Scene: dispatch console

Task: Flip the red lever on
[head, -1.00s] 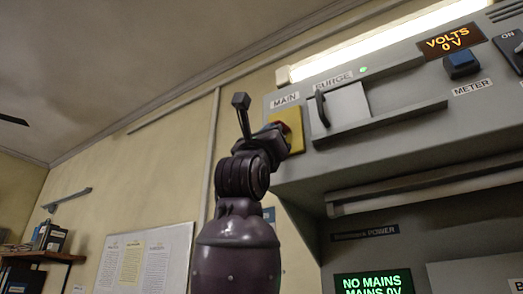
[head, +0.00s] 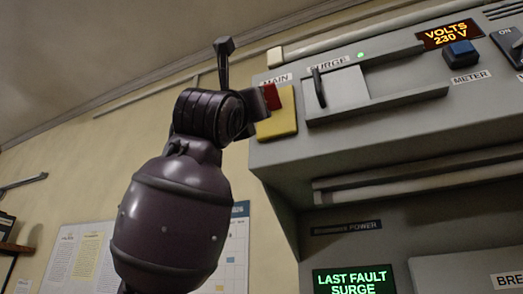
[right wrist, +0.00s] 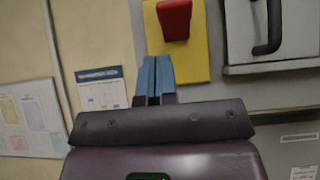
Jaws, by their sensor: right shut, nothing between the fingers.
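The red lever (head: 271,96) is on a yellow plate (head: 282,122) at the left end of the grey console, under the MAIN label. Its handle stands at the upper part of the plate. In the right wrist view the red lever (right wrist: 175,20) and yellow plate (right wrist: 193,58) are just beyond my right gripper (right wrist: 155,62). Its blue fingers are shut and empty, below and slightly left of the lever, in front of the plate's left edge. Whether they touch anything is unclear. In the head view my purple right arm hides the fingers. My left gripper is out of view.
Right of the lever is the SURGE panel with a dark handle (head: 319,88). A blue METER switch (head: 461,52) is farther right.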

